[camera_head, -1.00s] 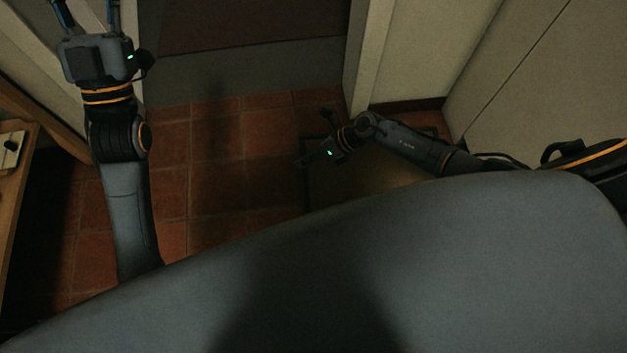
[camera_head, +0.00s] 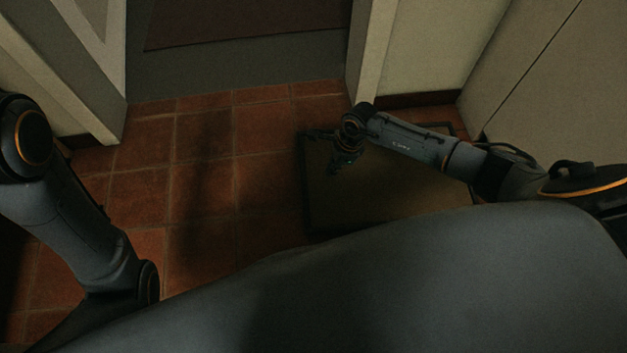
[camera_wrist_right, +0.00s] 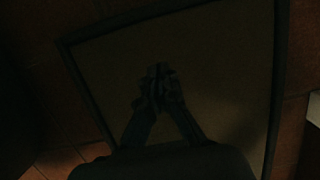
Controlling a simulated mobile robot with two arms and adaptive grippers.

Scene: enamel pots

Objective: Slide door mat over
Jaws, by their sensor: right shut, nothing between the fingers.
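The door mat (camera_head: 400,185) is a dark tan rectangle with a darker border. It lies on the tiled floor right of centre in the head view, with its near part hidden behind my own body. In the right wrist view the mat (camera_wrist_right: 220,65) fills most of the picture. My right gripper (camera_head: 335,150) is over the left part of the mat. In the right wrist view my right gripper (camera_wrist_right: 158,85) is shut and empty, pointing at the mat; whether it touches it I cannot tell. My left gripper is outside the head view; only the left arm shows.
Bare terracotta tiles (camera_head: 215,175) lie left of the mat. A doorway with a grey threshold (camera_head: 235,65) is at the back. A door frame post (camera_head: 368,55) stands behind the mat, and a pale cabinet panel (camera_head: 555,75) is at the right.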

